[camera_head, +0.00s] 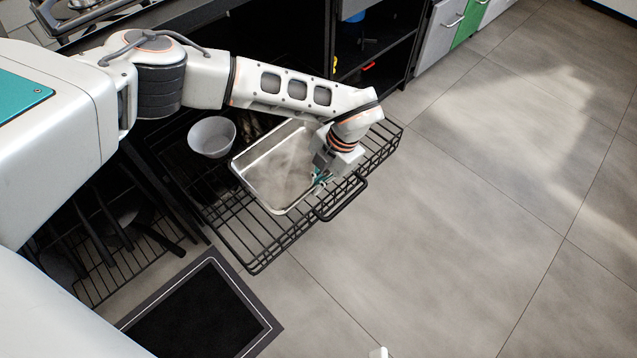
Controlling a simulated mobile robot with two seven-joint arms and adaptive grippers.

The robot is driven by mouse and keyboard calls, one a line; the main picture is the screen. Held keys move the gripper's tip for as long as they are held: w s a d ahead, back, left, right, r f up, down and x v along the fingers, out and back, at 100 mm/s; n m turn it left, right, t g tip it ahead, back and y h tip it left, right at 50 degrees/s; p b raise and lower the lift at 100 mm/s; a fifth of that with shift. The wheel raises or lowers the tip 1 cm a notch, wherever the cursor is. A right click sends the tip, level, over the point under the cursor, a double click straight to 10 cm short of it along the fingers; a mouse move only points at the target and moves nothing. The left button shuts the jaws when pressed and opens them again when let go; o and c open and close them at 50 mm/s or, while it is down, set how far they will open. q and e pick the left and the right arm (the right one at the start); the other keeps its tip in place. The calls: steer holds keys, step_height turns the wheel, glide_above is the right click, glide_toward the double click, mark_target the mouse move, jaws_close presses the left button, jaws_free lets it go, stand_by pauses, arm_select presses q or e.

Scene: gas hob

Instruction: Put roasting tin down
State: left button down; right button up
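The roasting tin (270,172) is a shallow, shiny metal rectangular tin, seen over the black wire rack (238,238) that is pulled out at the centre. I cannot tell if its base touches the wires. My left gripper (320,175) reaches over from the left and meets the tin's right rim with teal fingertips. It looks shut on that rim, though the wrist hides part of the fingers and the tin's right corner.
A white bowl (212,136) stands on the rack to the left of the tin. The rack has a black front handle (342,198). A lower wire rack with dark pans is at left. A black mat (205,310) lies on the floor; the tiled floor at right is clear.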

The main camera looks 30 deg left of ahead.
arm_select(q)
steer(key=shift+r, duration=0.1)
arm_select(e)
steer(key=shift+r, duration=0.1)
arm_select(q)
steer(key=c, duration=2.8)
jaws_free()
steer(key=o, duration=0.5)
steer(key=p+v, duration=0.1)
steer(key=v, duration=0.3)
steer(key=shift+w+a+r, duration=0.1)
steer(key=shift+w, duration=0.1)
steer(key=p+v, duration=0.1)
steer(key=v, duration=0.3)
steer(key=p+v, duration=0.1)
steer(key=v, duration=0.2)
steer(key=shift+s+d+r+p, duration=0.15)
steer(key=shift+d+r+p, duration=0.1)
steer(key=shift+r+p, duration=0.15)
arm_select(e)
steer(key=d+n, duration=0.1)
steer(key=w+d+n, duration=0.1)
steer(key=d+n, duration=0.2)
steer(key=shift+w+d+r+n+h, duration=0.15)
steer(key=shift+w+r+n+h, duration=0.1)
steer(key=shift+r+n+h, duration=0.05)
